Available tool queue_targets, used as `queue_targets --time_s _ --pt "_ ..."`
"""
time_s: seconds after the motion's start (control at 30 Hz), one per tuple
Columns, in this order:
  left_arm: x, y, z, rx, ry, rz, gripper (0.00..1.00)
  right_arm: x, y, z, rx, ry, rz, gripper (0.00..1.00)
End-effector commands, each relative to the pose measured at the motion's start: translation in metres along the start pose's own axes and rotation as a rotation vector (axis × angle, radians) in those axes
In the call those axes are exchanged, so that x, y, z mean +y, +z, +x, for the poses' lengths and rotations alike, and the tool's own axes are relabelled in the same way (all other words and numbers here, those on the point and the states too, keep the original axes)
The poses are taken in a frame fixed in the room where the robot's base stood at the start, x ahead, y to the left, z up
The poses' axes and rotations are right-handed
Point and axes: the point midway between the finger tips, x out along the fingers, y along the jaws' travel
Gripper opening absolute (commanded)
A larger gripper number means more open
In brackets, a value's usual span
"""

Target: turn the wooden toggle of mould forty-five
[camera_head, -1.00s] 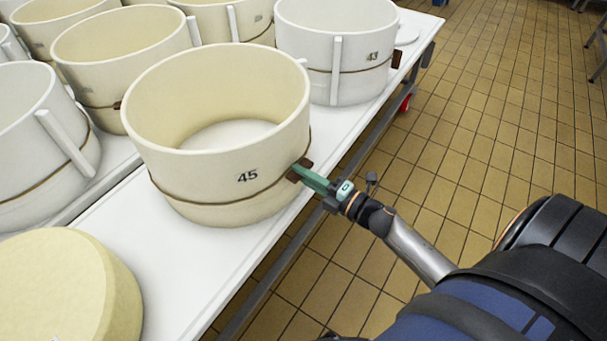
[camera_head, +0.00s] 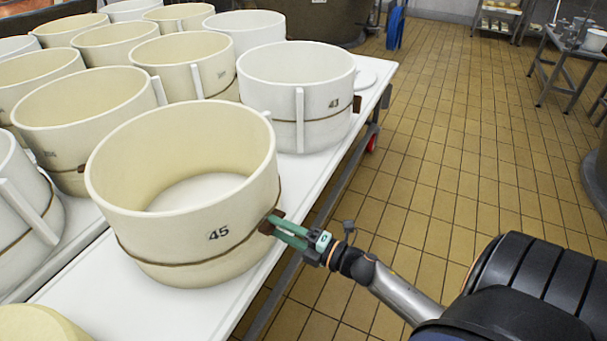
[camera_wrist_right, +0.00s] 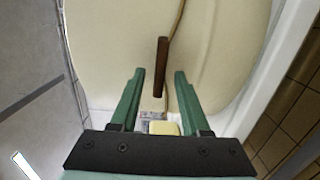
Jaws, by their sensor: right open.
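The cream mould marked 45 (camera_head: 219,234) stands upright on the white table, with a brown cord around its lower half. Its dark wooden toggle (camera_head: 270,220) is at the cord on the mould's right side. In the wrist view the toggle (camera_wrist_right: 161,62) stands nearly upright in the picture. My right gripper (camera_head: 277,228) is open at the toggle, with green fingers. In the wrist view the toggle's lower part lies between the open fingertips (camera_wrist_right: 159,73), with a gap visible on both sides. My left gripper is out of view.
A white mould marked 43 (camera_head: 297,80) stands behind, with its own toggle. Several other moulds fill the left and back. A cheese wheel (camera_head: 38,325) lies at the front left. The white table edge (camera_head: 237,305) runs beside my right arm; tiled floor (camera_head: 440,150) is open to the right.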

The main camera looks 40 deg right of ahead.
Motion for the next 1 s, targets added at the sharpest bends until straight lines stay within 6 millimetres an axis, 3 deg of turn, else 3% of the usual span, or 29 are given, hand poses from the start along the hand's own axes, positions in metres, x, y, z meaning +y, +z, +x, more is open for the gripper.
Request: queue_targets --time_s 0.3,0.5,0.7,1.0 --pt "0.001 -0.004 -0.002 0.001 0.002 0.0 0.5 -0.001 0.0 -0.066 -0.003 -0.005 0.002 0.46" --pt "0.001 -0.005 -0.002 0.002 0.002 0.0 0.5 0.0 0.0 -0.099 -0.002 -0.003 0.002 0.46" --pt "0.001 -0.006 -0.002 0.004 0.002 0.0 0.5 0.0 0.0 -0.112 -0.001 0.0 0.0 0.46" --pt "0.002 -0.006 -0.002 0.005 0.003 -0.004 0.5 0.0 0.0 -0.112 -0.001 0.0 0.0 0.46"
